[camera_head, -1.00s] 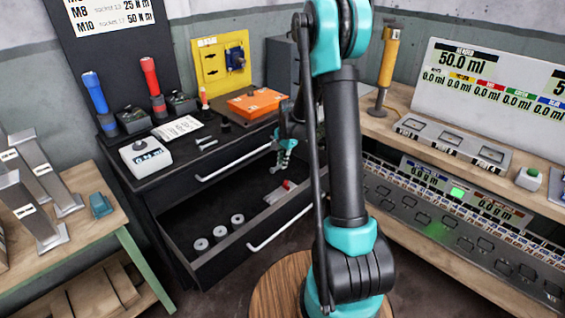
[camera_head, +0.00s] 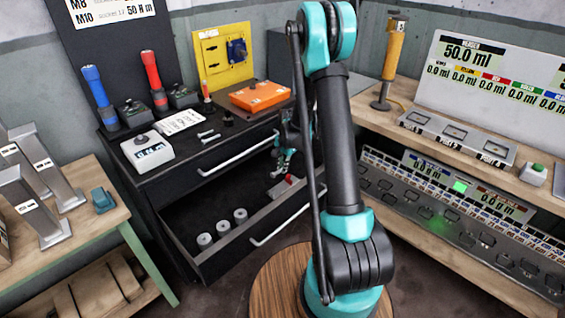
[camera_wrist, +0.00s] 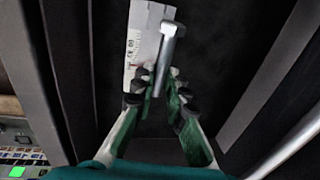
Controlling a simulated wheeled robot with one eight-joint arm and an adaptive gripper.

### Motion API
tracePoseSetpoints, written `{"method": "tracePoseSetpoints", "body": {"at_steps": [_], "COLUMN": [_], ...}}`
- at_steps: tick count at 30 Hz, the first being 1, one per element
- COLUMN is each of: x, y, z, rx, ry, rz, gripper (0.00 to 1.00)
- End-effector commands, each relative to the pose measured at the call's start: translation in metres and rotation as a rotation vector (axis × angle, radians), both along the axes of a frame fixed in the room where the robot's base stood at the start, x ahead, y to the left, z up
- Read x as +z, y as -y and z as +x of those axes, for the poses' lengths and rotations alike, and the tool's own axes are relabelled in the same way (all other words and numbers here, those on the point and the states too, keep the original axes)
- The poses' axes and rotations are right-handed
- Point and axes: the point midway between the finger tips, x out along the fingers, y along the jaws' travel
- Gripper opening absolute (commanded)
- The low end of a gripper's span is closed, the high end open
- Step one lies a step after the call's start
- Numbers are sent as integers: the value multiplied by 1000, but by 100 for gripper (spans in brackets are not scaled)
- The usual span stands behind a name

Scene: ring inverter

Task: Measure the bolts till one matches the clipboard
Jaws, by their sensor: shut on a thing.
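My gripper (camera_wrist: 160,85) is shut on a silver hex-head bolt (camera_wrist: 172,45); its head points away from the wrist. In the head view my gripper (camera_head: 283,165) hangs at the right end of the open drawer (camera_head: 188,238), partly behind my arm. A white printed piece (camera_wrist: 140,40) lies behind the bolt in the wrist view; I cannot tell what it belongs to.
The drawer holds several grey rings (camera_head: 222,227) and a red item (camera_head: 292,179). An orange case (camera_head: 258,96), a yellow board (camera_head: 224,58) and red (camera_head: 153,75) and blue (camera_head: 96,88) handled tools stand on the cabinet. Workbenches flank it left (camera_head: 85,225) and right (camera_head: 400,145).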

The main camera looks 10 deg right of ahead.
Motion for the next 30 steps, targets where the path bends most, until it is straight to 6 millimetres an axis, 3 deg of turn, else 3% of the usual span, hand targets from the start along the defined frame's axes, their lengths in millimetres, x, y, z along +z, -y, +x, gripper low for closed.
{"method": "tracePoseSetpoints", "body": {"at_steps": [21, 30], "x": [-65, -83], "y": [0, 0], "z": [0, 0], "rx": [0, 0], "ry": [0, 0], "rz": [0, 0], "gripper": [0, 0]}}
